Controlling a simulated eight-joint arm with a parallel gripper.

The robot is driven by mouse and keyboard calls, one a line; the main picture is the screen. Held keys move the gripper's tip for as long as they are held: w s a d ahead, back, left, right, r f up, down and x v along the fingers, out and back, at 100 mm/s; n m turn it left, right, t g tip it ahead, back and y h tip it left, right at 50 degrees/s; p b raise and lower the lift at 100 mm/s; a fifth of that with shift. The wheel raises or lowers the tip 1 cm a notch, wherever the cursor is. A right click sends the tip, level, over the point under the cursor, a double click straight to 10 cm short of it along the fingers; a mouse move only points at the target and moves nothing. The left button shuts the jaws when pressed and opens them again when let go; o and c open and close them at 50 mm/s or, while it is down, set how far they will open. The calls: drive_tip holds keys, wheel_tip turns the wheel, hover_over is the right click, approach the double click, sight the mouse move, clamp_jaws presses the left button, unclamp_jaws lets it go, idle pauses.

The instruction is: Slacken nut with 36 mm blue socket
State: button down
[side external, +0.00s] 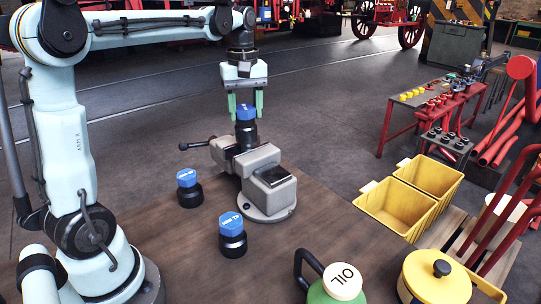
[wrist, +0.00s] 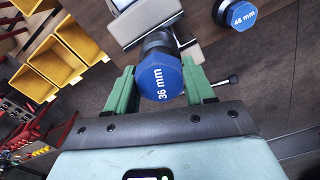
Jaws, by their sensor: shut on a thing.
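The 36 mm blue socket (side external: 246,113) has a blue hexagonal top and a black round body. It stands upright at the vise (side external: 252,164); its "36 mm" label shows in the wrist view (wrist: 160,80). My gripper (side external: 245,107) points down with its green fingers on either side of the blue top, shut on it. In the wrist view my gripper (wrist: 161,76) has a finger at each side of the socket. The nut is not visible; the socket and vise hide that spot, so I cannot tell how the socket sits on it.
Two more blue-topped sockets stand on the bench, one left of the vise (side external: 187,187) and one in front (side external: 232,235). One reads 46 mm in the wrist view (wrist: 237,14). A green OIL can (side external: 335,285) and yellow bins (side external: 397,205) are at right. The vise handle (side external: 195,145) sticks out left.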

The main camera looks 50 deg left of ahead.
drive_tip(key=shift+m, duration=0.3)
drive_tip(key=shift+r, duration=0.1)
drive_tip(key=shift+r, duration=2)
drive_tip(key=shift+r, duration=0.1)
drive_tip(key=shift+r, duration=1.95)
drive_tip(key=shift+s+f, duration=0.1)
